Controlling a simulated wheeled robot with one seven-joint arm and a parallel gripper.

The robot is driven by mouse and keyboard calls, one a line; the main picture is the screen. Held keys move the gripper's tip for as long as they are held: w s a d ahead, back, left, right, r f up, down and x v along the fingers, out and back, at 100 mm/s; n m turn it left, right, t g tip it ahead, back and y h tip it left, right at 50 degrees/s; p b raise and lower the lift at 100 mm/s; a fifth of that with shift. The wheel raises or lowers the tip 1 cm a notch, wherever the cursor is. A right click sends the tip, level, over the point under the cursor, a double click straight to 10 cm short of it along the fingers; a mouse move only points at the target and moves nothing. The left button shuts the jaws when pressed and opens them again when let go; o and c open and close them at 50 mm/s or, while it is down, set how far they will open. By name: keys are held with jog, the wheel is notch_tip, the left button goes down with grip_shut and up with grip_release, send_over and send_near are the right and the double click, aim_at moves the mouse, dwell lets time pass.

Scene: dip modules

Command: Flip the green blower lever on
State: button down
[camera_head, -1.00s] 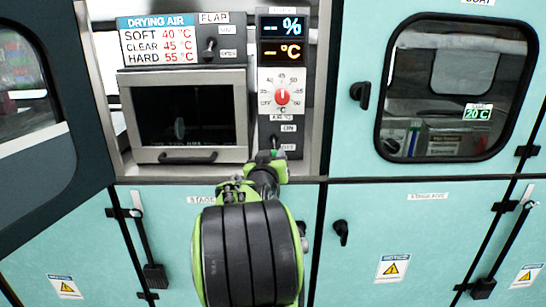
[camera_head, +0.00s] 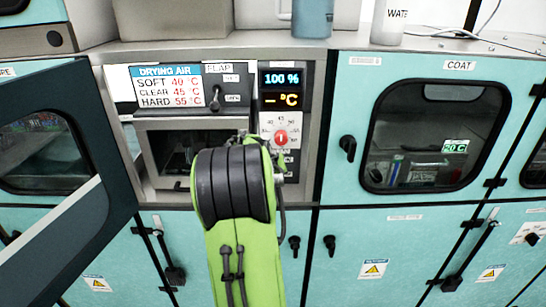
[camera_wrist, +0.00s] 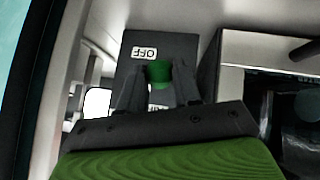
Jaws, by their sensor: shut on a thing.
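The green blower lever (camera_wrist: 159,72) stands out from a dark panel (camera_wrist: 196,46) in the wrist view. An upside-down OFF label (camera_wrist: 145,53) lies just above it there. My gripper (camera_wrist: 158,80) has its two dark fingers on either side of the lever and is shut on it. A pale label between the fingers is mostly covered. In the head view my green and black arm hides the lever and the gripper. The display (camera_head: 282,79) on the control panel reads 100 % above a dash and °C.
A large dark-framed door (camera_head: 62,215) stands at the left. Teal cabinet doors (camera_head: 400,245) lie right and below.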

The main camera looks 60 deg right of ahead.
jog(key=r+p, duration=0.1)
jog(key=p, duration=0.1)
jog(key=g+y+p, duration=0.1)
jog(key=p, duration=0.1)
jog(key=shift+w+d+r+y, duration=0.1)
jog(key=shift+d+r+y, duration=0.15)
jog(key=shift+r+y, duration=0.1)
jog(key=shift+w+d+y+p, duration=0.15)
jog(key=shift+y+p, duration=0.2)
jog(key=shift+p, duration=0.6)
jog(key=c, duration=0.8)
grip_release()
jog(key=shift+f, duration=0.1)
jog(key=v, duration=1.5)
jog(key=shift+w+r, duration=0.1)
jog(key=shift+r, duration=0.3)
